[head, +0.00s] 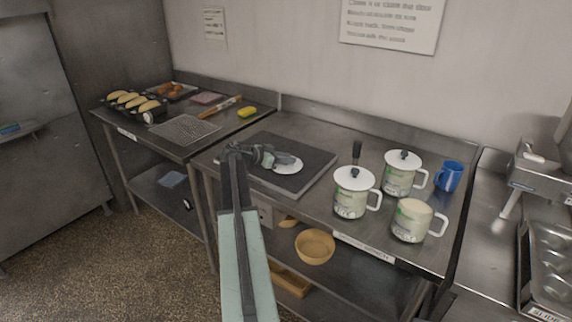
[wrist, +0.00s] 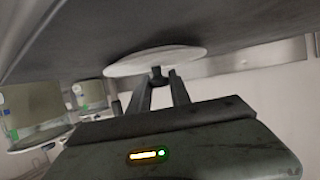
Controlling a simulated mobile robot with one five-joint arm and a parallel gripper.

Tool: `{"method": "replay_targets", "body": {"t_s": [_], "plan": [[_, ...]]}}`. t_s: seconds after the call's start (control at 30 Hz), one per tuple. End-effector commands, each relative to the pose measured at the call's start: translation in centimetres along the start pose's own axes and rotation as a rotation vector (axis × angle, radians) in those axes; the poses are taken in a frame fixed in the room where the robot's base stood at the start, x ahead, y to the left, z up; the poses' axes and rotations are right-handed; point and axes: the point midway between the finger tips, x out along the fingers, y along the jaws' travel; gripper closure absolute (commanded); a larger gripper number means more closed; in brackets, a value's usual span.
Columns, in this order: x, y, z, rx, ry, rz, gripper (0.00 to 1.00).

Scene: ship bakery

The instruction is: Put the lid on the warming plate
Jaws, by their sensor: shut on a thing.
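The warming plate (head: 316,178) is a flat dark slab on the left part of the steel table. A round white lid (head: 290,168) is over its middle, lying about level. My gripper (head: 284,160) is above the lid and shut on its dark knob. In the wrist view, the picture is turned over: the lid (wrist: 150,62) is just against or very near the dark plate surface (wrist: 100,35), and my fingers (wrist: 158,80) pinch the knob. I cannot tell whether the lid touches the plate.
Two lidded pots (head: 351,200) (head: 397,181) and a pot without a lid (head: 408,222) stand right of the plate, with a blue mug (head: 449,177) behind. A wire rack (head: 184,130) and yellow sponge (head: 247,112) are on the left table. A basket (head: 314,247) sits on the lower shelf.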

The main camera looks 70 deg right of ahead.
Motion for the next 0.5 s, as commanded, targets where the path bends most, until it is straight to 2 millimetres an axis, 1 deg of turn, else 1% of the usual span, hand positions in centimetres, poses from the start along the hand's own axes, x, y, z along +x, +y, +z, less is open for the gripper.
{"method": "replay_targets", "body": {"t_s": [0.1, 0.23, 0.27, 0.3, 0.33, 0.5], "plan": [[-0.11, 0.00, -0.21, 0.000, 0.000, 0.000, 1.00], [0.04, -0.01, 0.22, 0.000, 0.000, 0.000, 1.00], [0.03, -0.02, 0.20, 0.000, 0.000, 0.000, 0.73], [-0.02, -0.02, 0.10, 0.000, 0.000, 0.000, 0.62], [-0.03, -0.02, 0.09, 0.000, 0.000, -0.001, 0.54], [-0.08, -0.08, 0.10, -0.001, 0.000, -0.001, 0.54]]}}
